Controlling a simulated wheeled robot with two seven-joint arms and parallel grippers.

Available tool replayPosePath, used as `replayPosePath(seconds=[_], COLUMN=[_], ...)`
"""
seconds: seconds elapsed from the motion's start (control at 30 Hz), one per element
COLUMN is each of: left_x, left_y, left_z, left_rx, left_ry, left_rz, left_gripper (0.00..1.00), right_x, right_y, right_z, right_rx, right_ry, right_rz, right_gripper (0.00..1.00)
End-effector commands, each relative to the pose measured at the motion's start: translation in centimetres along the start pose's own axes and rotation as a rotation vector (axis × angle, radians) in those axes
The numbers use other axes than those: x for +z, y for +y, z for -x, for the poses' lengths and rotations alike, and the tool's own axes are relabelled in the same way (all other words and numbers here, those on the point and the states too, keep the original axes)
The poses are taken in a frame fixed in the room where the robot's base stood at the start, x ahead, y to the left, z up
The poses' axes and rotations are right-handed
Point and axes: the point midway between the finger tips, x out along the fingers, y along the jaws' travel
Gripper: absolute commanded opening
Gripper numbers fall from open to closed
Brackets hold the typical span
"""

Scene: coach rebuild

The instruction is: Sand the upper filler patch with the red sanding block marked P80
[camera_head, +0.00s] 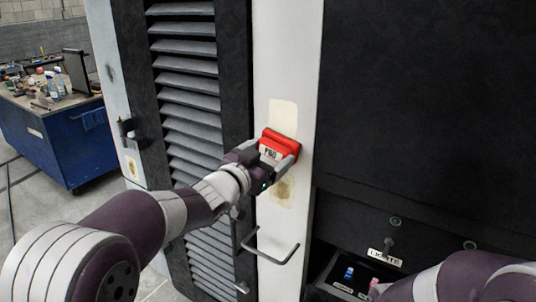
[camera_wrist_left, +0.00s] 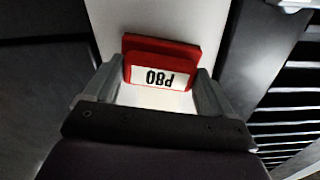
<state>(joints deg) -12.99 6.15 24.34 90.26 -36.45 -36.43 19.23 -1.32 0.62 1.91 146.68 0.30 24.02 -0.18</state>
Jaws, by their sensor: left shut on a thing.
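My left gripper (camera_head: 279,153) is shut on the red sanding block (camera_head: 283,138), whose white label reads P80. In the left wrist view the block (camera_wrist_left: 160,54) sits between the two fingers (camera_wrist_left: 161,88), its label upside down. The upper filler patch (camera_head: 283,111) is a pale cream rectangle on the white post; the block covers its lower part. The block is against or very near the post; I cannot tell if it touches. A lower patch (camera_head: 283,193), tan with a brown blotch, lies below the gripper. My right arm shows at the lower right, its gripper out of view.
A louvred dark panel (camera_head: 188,85) stands left of the post (camera_head: 290,50). A metal handle (camera_head: 272,258) sticks out below. A dark panel (camera_head: 430,100) and an open tray (camera_head: 330,272) with small items are right. A blue cart (camera_head: 62,140) stands far left.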

Motion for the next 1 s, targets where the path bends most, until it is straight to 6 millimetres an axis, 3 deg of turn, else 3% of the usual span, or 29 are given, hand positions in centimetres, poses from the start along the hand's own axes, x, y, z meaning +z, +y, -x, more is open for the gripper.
replayPosePath(seconds=[0.13,0.5,1.0], left_x=[0.0,-0.1,-0.1], left_y=[-0.1,-0.1,-0.1], left_z=[0.7,5.5,6.8], left_rx=[-0.001,-0.001,-0.002], left_ry=[0.001,0.002,0.001], left_rz=[0.000,-0.001,0.000], left_gripper=[0.44,0.44,0.44], right_x=[0.0,0.1,0.1], right_y=[0.0,0.0,0.0], right_z=[-0.1,-0.8,-0.8], right_rx=[0.000,0.000,0.000], right_ry=[0.000,0.000,0.000], right_rz=[0.000,0.000,0.000], right_gripper=[0.69,0.69,0.69])
